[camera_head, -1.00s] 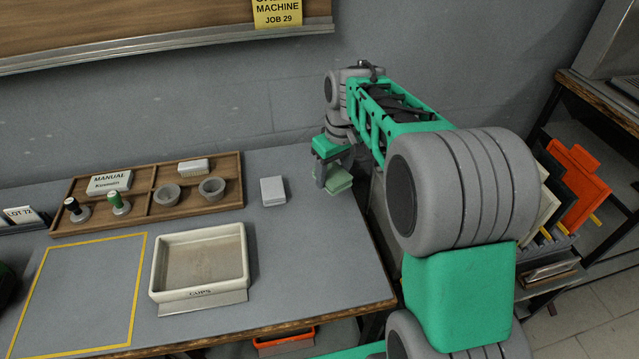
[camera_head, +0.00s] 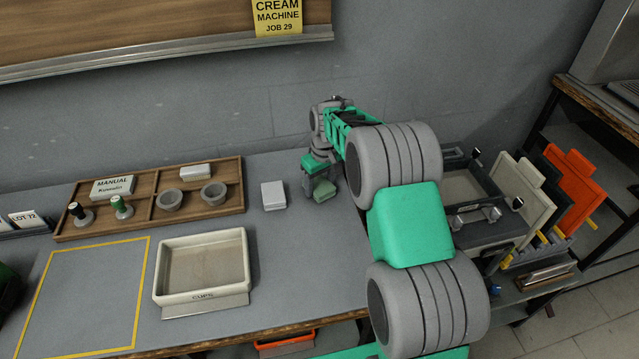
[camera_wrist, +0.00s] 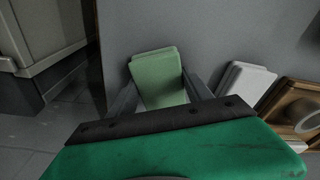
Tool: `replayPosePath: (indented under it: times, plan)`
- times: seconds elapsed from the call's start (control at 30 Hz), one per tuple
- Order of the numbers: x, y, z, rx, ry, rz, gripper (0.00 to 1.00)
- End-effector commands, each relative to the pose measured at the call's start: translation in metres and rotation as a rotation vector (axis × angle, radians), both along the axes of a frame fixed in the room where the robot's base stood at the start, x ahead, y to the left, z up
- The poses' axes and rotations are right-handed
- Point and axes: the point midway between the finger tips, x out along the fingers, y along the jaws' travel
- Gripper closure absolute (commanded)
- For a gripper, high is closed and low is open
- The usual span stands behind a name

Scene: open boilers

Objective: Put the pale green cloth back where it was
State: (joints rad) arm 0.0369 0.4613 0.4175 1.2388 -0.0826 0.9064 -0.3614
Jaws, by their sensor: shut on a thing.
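The pale green cloth (camera_head: 324,190) is a small folded pad at the back right of the grey bench. My gripper (camera_head: 318,184) points down over the bench and is shut on the cloth. In the wrist view the cloth (camera_wrist: 158,78) shows between the two fingers of my gripper (camera_wrist: 160,92). I cannot tell whether the cloth touches the bench top. The place where it was before is not marked in these views.
A white block (camera_head: 273,196) lies just left of the cloth. A wooden divided tray (camera_head: 236,170) and a cream CUPS tray (camera_head: 246,262) stand further left. A yellow outline (camera_head: 93,241) marks bare bench. A rack with upright panels (camera_head: 522,205) stands at right.

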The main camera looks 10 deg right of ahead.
Motion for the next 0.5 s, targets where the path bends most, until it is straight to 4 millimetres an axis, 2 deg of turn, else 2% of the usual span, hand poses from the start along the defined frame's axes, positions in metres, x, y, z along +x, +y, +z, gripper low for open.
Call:
replayPosePath:
  times: [0.1, 0.13, 0.4, 0.5]
  plan:
    - [-0.0003, 0.0001, -0.0046, 0.001, 0.001, 0.0, 0.74]
    - [-0.0003, 0.0001, -0.0045, 0.0, 0.001, 0.0, 0.41]
    - [-0.0004, 0.0002, -0.0033, 0.001, 0.001, 0.0, 0.2]
    - [-0.0005, 0.0001, -0.0033, 0.001, 0.001, 0.0, 0.2]
